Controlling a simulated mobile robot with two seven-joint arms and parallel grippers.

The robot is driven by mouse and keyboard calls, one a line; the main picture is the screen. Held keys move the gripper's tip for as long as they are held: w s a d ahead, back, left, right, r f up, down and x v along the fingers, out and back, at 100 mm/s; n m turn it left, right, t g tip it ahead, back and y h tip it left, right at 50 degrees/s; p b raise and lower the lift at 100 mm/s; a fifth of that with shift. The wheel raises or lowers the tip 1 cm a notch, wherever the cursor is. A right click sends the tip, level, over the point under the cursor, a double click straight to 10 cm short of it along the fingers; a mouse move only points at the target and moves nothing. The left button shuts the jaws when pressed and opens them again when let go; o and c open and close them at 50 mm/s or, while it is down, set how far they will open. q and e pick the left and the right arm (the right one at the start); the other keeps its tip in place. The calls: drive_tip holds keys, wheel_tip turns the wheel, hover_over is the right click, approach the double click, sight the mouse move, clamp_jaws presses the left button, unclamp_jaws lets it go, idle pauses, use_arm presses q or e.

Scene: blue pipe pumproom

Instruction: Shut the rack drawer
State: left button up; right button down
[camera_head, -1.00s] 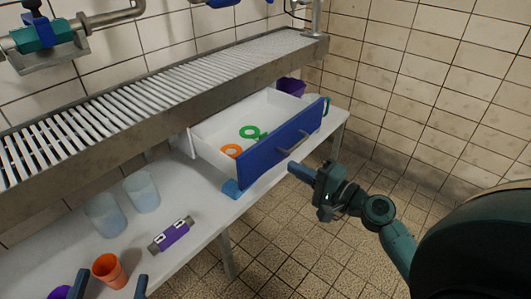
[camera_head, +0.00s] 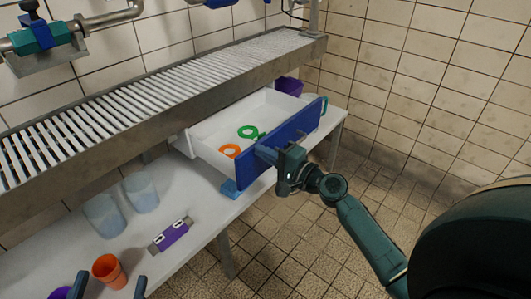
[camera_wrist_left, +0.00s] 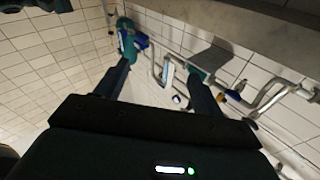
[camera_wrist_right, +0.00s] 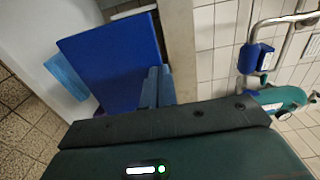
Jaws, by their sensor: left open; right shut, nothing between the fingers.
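The rack drawer (camera_head: 205,150) is a white box with a blue front (camera_head: 300,130), standing open under the slatted rack (camera_head: 170,75). A green ring (camera_head: 247,132) and an orange ring (camera_head: 229,151) lie inside. My right gripper (camera_head: 262,154) is shut and empty, its fingertips at the outer face of the blue front, seemingly touching it. It covers the drawer's handle in the head view. The right wrist view shows the blue front (camera_wrist_right: 105,60) beside my closed fingers (camera_wrist_right: 157,85). My left gripper (camera_head: 110,286) is open at the bottom left, over the table end.
The white table (camera_head: 190,205) holds two translucent cups (camera_head: 103,213) (camera_head: 140,191), an orange cup (camera_head: 109,270) and a purple-and-grey item (camera_head: 170,236). A light blue block (camera_head: 230,188) sits below the drawer's near corner. A purple container (camera_head: 290,86) stands behind. The tiled floor in front is clear.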

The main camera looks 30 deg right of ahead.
drive_tip(key=b+x, duration=0.3)
drive_tip(key=x, duration=1.1)
drive_tip(key=shift+s, duration=0.1)
drive_tip(key=shift+w+a, duration=0.2)
drive_tip(key=shift+w, duration=0.2)
use_arm(q)
drive_tip(key=shift+w+d+r+n+h, duration=0.1)
drive_tip(key=shift+w+d+n+h, duration=0.05)
drive_tip(key=shift+d+n+h, duration=0.15)
use_arm(e)
drive_tip(key=shift+s+r, duration=0.1)
